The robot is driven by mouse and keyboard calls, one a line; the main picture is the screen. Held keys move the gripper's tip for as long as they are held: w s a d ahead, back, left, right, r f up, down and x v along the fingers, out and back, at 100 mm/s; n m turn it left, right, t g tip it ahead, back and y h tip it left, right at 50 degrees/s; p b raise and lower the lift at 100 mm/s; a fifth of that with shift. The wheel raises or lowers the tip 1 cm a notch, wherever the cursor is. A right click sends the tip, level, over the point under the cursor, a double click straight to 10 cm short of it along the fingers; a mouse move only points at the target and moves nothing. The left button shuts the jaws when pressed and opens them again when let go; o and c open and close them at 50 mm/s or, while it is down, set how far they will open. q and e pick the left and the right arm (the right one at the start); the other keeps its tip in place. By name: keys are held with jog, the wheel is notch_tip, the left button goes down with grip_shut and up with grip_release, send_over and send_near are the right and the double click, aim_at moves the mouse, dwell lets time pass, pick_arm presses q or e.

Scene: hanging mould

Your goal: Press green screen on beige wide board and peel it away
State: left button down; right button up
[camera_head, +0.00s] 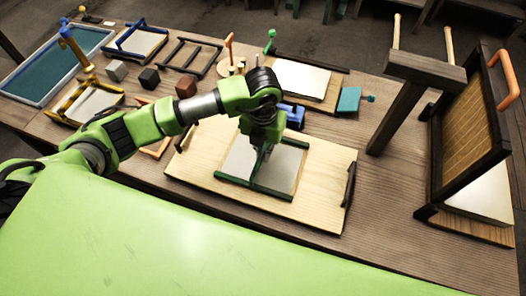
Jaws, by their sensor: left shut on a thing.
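The beige wide board (325,182) lies on the wooden table, with a dark handle at its right end. A pale grey sheet (284,172) lies in the middle of it. The dark green screen (238,184) is over this sheet, and its bars show along the front and right. I cannot tell whether it touches the sheet or hangs slightly above. My left gripper (265,150) points down, shut on the screen; its fingertips and the grip point are partly hidden by my wrist. My right gripper is not in view.
Behind the board are a blue object (292,115) and a teal block (348,100). A dark post (398,115) and a tall brown framed screen (470,125) stand at right.

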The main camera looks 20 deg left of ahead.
aim_at(263, 150)
pick_arm(q)
jog(key=shift+s, duration=0.15)
jog(key=shift+r+p, duration=0.85)
jog(key=shift+r, duration=0.3)
jog(key=shift+r+p, duration=0.35)
jog(key=shift+r, duration=0.15)
jog(key=shift+r+p, duration=1.85)
jog(key=shift+r, duration=1.2)
